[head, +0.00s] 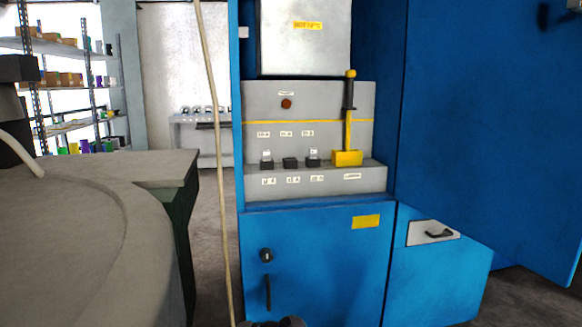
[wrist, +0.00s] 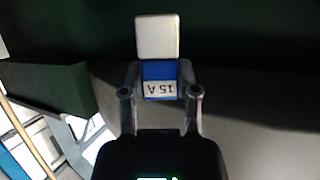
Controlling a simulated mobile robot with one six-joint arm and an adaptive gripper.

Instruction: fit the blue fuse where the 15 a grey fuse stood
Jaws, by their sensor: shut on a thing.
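In the wrist view my gripper (wrist: 160,80) is shut on the blue fuse (wrist: 159,70). The fuse has a blue body, a white block at its far end and a "15 A" label that reads upside down. In the head view three black fuse holders sit in a row on the grey panel's ledge. The left holder (head: 267,164) and right holder (head: 312,162) have pale fuses on top. The middle holder (head: 290,163) shows nothing standing in it. Small labels below the row are hard to read. The held fuse is not visible in the head view.
A lever with a yellow base (head: 347,158) stands upright right of the holders. The blue cabinet's open door (head: 490,120) spreads to the right. A rope (head: 215,130) hangs left of the panel. A grey table (head: 85,240) fills the left foreground.

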